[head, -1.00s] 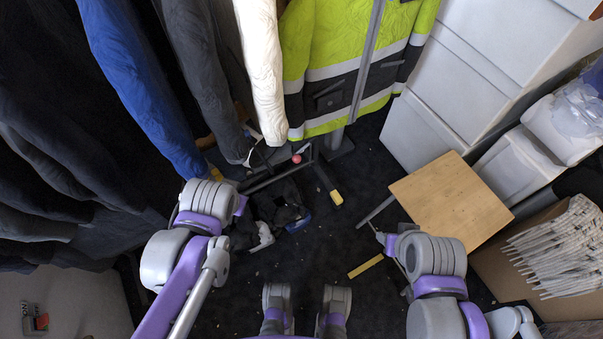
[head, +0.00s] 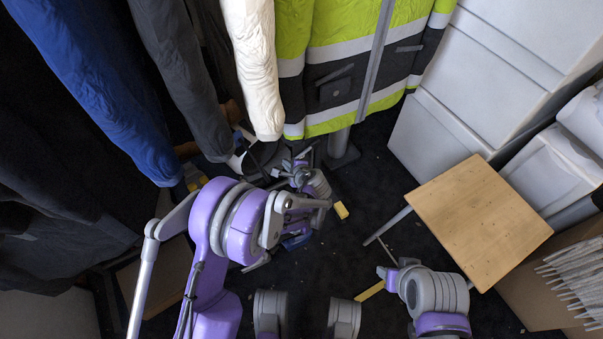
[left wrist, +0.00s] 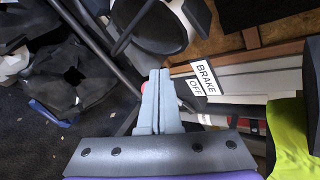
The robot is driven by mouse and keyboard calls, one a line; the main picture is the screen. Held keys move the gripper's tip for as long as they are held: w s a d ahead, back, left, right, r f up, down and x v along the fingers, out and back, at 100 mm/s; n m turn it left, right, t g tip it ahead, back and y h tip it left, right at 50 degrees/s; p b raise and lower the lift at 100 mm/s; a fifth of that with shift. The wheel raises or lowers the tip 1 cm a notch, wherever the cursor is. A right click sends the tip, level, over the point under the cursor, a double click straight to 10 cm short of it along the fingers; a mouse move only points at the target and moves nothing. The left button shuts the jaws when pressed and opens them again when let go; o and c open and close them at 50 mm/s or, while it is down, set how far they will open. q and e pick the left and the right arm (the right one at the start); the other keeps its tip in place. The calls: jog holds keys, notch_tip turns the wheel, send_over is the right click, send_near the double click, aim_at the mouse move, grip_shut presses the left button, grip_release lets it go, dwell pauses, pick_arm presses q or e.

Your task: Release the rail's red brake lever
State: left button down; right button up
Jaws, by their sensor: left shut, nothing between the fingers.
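My left gripper (left wrist: 157,108) is shut in the left wrist view, its grey fingers together. A small red piece (left wrist: 143,86), likely the lever's knob, peeks out beside the fingers; the rest is hidden behind them. Whether the fingers touch it I cannot tell. A white label (left wrist: 203,78) reading BRAKE OFF is right of the fingertips. A dark rail tube (left wrist: 98,42) runs diagonally at upper left. In the head view my left gripper (head: 302,166) is by the foot of the hanging clothes, and no red knob shows. My right gripper (head: 387,272) is low at right, its jaws unclear.
A hi-vis jacket (head: 340,60) and other clothes hang above the left arm. A dark metal post (head: 341,147) stands just beyond the left gripper. A wooden-topped stool (head: 479,222) and white drawers (head: 440,145) are at right. Some dark floor is clear between stool and gripper.

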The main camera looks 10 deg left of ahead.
pick_arm(q)
jog(key=d+f+m+t, duration=0.2)
jog(key=d+f+m, duration=0.2)
jog(key=f, duration=0.4)
jog(key=d+f+m+t, duration=0.2)
jog(key=d+f+m, duration=0.2)
jog(key=f, duration=0.4)
jog(key=shift+s+d+f, duration=0.2)
jog(key=shift+d+f, duration=0.2)
jog(key=shift+d, duration=0.45)
